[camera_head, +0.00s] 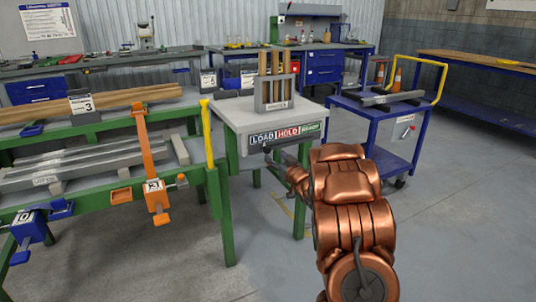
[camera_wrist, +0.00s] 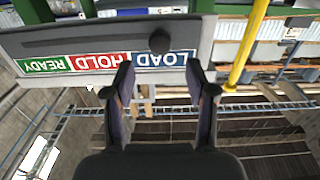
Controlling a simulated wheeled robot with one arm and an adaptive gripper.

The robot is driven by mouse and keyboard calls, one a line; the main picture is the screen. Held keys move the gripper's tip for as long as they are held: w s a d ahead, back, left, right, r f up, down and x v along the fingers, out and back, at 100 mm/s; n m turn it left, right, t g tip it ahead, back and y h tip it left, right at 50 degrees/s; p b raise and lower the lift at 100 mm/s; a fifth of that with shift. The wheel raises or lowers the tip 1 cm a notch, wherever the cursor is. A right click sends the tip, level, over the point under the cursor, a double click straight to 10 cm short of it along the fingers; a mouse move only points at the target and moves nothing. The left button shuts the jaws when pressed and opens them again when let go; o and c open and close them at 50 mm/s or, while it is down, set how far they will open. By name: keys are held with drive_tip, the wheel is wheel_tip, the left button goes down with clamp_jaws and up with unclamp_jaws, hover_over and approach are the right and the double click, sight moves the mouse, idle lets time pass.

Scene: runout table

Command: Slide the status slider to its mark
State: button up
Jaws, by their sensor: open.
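The status strip (camera_head: 285,136) on the front face of the small grey table reads LOAD in blue, HOLD in red and READY in green, left to right. In the wrist view the strip (camera_wrist: 105,60) appears upside down. A round dark slider knob (camera_wrist: 160,41) stands out from the face beside the middle of the LOAD field. I cannot make out the knob in the head view. My gripper (camera_wrist: 160,70) is open and empty, its two fingers pointing at the face with the knob centred beyond the gap. In the head view my gripper (camera_head: 272,153) is just in front of the LOAD end.
A holder with upright wooden pieces (camera_head: 275,82) stands on the grey table. A yellow post (camera_head: 207,135) and a green-framed bench with an orange clamp (camera_head: 152,165) are close on the left. A blue cart (camera_head: 385,127) is on the right. Open floor (camera_head: 455,220) lies at front right.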

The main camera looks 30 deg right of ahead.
sight(268, 150)
drive_tip(key=shift+w+d+f+b, duration=0.1)
drive_tip(key=shift+w+d+b, duration=0.1)
drive_tip(key=shift+w, duration=1.45)
drive_tip(key=shift+w+d+b, duration=0.1)
drive_tip(key=shift+w+b, duration=0.05)
drive_tip(key=shift+w, duration=1.45)
clamp_jaws()
drive_tip(key=shift+a, duration=0.15)
